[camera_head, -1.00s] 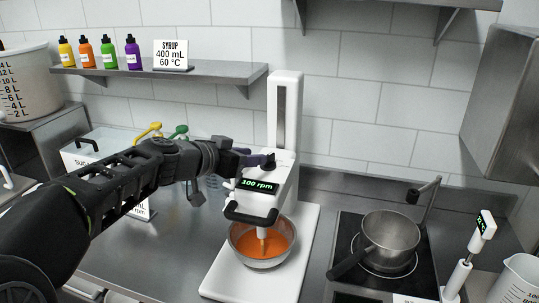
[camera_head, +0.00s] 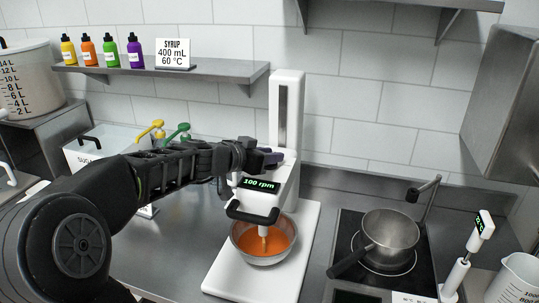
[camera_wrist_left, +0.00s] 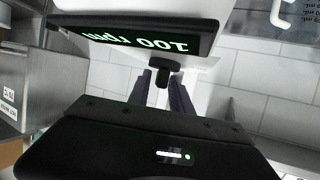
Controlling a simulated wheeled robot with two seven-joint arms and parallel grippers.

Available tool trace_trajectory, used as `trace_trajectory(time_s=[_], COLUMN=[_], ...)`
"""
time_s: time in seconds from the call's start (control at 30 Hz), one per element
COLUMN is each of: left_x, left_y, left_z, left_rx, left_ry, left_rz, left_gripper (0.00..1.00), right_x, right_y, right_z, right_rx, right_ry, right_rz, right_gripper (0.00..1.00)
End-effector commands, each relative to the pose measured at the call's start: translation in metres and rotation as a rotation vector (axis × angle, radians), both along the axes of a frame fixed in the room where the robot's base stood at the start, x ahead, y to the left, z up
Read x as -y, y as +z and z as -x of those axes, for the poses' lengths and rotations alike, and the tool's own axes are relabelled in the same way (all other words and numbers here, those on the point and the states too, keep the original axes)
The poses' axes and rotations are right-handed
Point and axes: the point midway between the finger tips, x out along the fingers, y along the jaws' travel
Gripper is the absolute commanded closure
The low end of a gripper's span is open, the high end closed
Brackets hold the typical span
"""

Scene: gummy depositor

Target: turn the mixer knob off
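The white mixer (camera_head: 287,110) stands upright at the centre, and its display (camera_head: 259,184) reads 100 rpm. Its head is over a metal bowl (camera_head: 238,243) of orange liquid. The black mixer knob (camera_wrist_left: 165,64) shows in the left wrist view, beside the display, at the tips of my left gripper's fingers. In the head view my left gripper (camera_head: 270,158) reaches the mixer head from the left, and the wrist hides the knob. Its dark fingers are apart, with a gap between them; I cannot tell whether they touch the knob. My right gripper is not in view.
A steel pot (camera_head: 390,238) sits on the hob at right, near a handheld display device (camera_head: 481,226). A shelf (camera_head: 165,74) with several bottles and a syrup sign is at the back left. Pump dispensers (camera_head: 152,131) stand behind my left arm.

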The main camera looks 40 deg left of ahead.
Motion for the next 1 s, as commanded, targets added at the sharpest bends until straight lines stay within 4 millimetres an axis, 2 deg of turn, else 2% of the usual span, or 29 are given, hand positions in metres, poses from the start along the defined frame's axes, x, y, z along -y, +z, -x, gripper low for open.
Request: trace_trajectory(time_s=[0.03,0.3,1.0], left_x=[-0.0001,-0.0001,0.0], left_y=[0.0,0.0001,0.0], left_z=[0.0001,0.0003,0.0005], left_rx=[0.0,0.0,0.001], left_ry=[0.0,0.0,0.042], left_rz=[0.0,0.0,0.001], left_gripper=[0.79,1.0,1.0], right_x=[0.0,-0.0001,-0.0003], right_y=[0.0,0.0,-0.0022], right_z=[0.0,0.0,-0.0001], right_rx=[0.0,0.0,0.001], right_ry=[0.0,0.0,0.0], right_rz=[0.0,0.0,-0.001], right_gripper=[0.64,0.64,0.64])
